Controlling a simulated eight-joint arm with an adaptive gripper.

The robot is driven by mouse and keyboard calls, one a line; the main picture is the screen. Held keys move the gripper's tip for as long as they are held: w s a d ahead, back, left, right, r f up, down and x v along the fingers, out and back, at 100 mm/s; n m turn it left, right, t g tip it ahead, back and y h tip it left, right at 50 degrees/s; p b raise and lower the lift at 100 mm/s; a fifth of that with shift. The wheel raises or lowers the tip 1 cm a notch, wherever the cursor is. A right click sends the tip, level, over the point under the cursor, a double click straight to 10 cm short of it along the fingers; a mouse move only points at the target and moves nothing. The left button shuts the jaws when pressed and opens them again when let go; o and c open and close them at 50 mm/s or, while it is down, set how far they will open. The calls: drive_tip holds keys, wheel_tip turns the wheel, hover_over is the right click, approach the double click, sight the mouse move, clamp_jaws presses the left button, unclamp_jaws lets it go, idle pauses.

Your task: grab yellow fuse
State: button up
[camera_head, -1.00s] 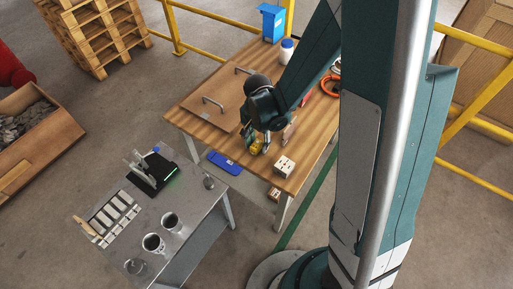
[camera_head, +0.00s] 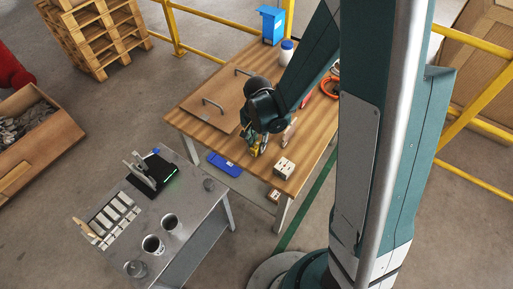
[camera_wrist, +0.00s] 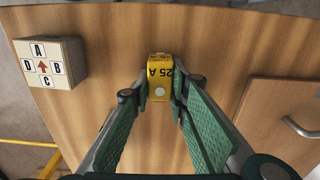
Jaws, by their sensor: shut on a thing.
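The yellow fuse (camera_wrist: 160,82), a small block marked "25 A", sits between my gripper's fingertips in the wrist view. My gripper (camera_wrist: 160,92) is shut on it, with one green-padded finger on each side. In the head view the yellow fuse (camera_head: 252,150) shows partly below my gripper (camera_head: 257,147), near the front edge of the wooden table (camera_head: 192,125). I cannot tell whether the fuse still touches the tabletop.
A cube lettered A, B, C, D (camera_wrist: 45,62) stands on the table to the left in the wrist view. A board with handles (camera_head: 215,100) lies to the left in the head view. A grey table (camera_head: 190,235) with cups stands in front. A white bottle (camera_head: 286,50) stands at the back.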

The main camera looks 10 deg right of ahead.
sight(258, 144)
drive_tip(key=shift+r, duration=0.1)
drive_tip(key=shift+r+p, duration=1.5)
drive_tip(key=shift+r, duration=3.4)
